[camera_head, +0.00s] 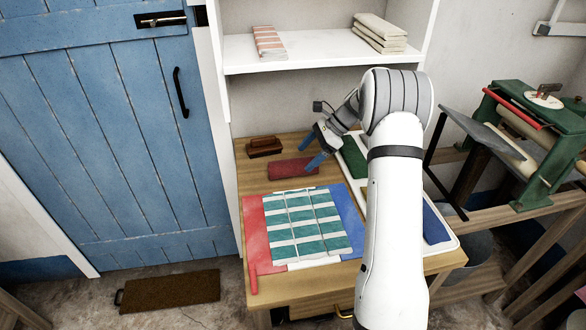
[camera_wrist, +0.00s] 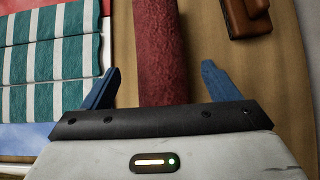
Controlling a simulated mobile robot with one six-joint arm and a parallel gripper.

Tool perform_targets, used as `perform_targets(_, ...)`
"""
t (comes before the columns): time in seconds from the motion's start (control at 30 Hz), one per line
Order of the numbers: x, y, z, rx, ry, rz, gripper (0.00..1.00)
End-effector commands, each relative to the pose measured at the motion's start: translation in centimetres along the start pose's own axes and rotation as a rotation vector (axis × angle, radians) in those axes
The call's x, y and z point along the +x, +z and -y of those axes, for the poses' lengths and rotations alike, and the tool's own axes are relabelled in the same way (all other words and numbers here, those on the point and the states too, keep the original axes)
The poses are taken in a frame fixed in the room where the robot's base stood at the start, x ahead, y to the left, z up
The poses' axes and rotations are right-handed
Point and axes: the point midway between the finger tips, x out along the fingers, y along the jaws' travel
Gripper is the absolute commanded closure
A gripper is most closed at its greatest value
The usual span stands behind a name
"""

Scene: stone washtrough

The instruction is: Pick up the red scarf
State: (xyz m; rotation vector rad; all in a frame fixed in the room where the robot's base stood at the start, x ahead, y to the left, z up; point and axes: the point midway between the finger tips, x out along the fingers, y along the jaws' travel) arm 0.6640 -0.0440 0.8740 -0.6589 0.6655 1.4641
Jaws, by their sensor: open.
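The red scarf (camera_head: 293,168) looks like a dark red, rolled cloth lying flat on the wooden table, towards its back. In the wrist view the scarf (camera_wrist: 158,50) runs away from me between the fingers, with its near end hidden by the gripper body. My gripper (camera_head: 311,149) has two blue fingers and is at the scarf's right end in the head view. In the wrist view the gripper (camera_wrist: 160,72) is open, with a finger on each side of the scarf and gaps visible on both sides. Its height above the table is hard to tell.
A brown block-like object (camera_head: 263,147) lies behind the scarf. A green-and-white striped cloth (camera_head: 310,228) lies in front on red and blue cloth. A white tray (camera_head: 355,188) is under my arm. A shelf (camera_head: 325,52) with folded cloths overhangs the back.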

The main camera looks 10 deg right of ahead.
Motion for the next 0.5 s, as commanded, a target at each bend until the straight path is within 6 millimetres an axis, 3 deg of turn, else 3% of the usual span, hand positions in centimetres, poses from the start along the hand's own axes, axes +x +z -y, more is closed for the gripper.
perform_targets(0.5,5.8,0.1,-0.2,-0.004,0.001,-0.001,0.18)
